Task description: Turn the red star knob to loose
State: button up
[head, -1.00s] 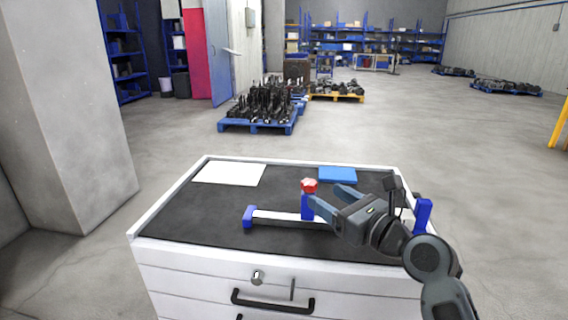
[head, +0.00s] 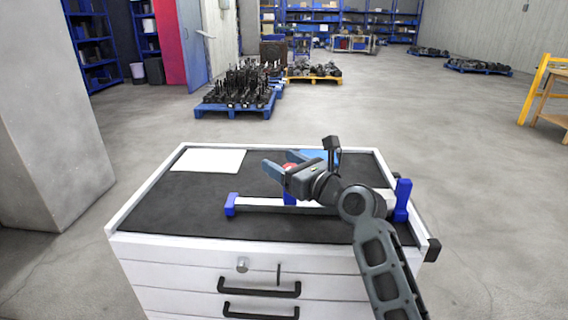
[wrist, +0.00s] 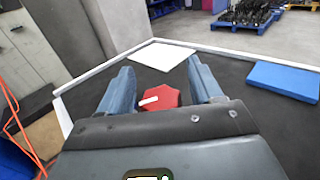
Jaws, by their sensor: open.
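The red star knob (head: 291,167) sits on top of a blue upright of the screw jack, mostly hidden behind my gripper in the head view. In the wrist view the red knob (wrist: 160,98) lies between my two blue fingers, with a white mark on its top. My gripper (head: 272,168) is open, with a finger on either side of the knob; a gap shows by the left finger, and contact on the right cannot be told. The jack's pale bar (head: 262,203) runs between a blue end block (head: 231,204) and a blue end post (head: 402,200).
The jack stands on the dark top of a white drawer cabinet (head: 200,247). A white sheet (head: 208,160) lies at the back left and a blue block (wrist: 285,80) at the back. Pallets of dark parts (head: 240,90) stand on the floor beyond.

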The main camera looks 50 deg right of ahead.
jog(key=shift+c, duration=0.2)
jog(key=c, duration=0.9)
jog(key=shift+c, duration=0.2)
jog(key=shift+y, duration=0.3)
jog(key=n+g+y+p, duration=0.3)
jog(key=n+g+y, duration=0.1)
jog(key=n+y, duration=0.1)
jog(key=s+a+n+g+y+p, duration=0.1)
jog(key=n+g+y+p, duration=0.2)
jog(key=y, duration=0.4)
jog(key=a+n+g+y+p, duration=0.1)
jog(key=n+g+y+p, duration=0.2)
jog(key=n+g+y, duration=0.2)
jog(key=shift+s+a+n+y+p, duration=0.1)
jog(key=shift+s+n+y+p, duration=0.1)
jog(key=shift+n+y, duration=0.4)
jog(key=shift+s+n+y+p, duration=0.15)
jog(key=shift+n+y, duration=0.15)
jog(key=shift+n, duration=0.5)
jog(key=shift+s+f+n+g+y+b, duration=0.15)
jog(key=shift+n+g+b, duration=0.25)
jog(key=shift+n+g, duration=0.45)
jog(key=shift+s+n+g+y+b, duration=0.1)
jog(key=shift+n+g+y+b, duration=0.25)
jog(key=shift+g, duration=0.9)
jog(key=shift+a+n+g+b, duration=0.15)
jog(key=shift+n+g+b, duration=0.5)
jog(key=shift+g, duration=0.35)
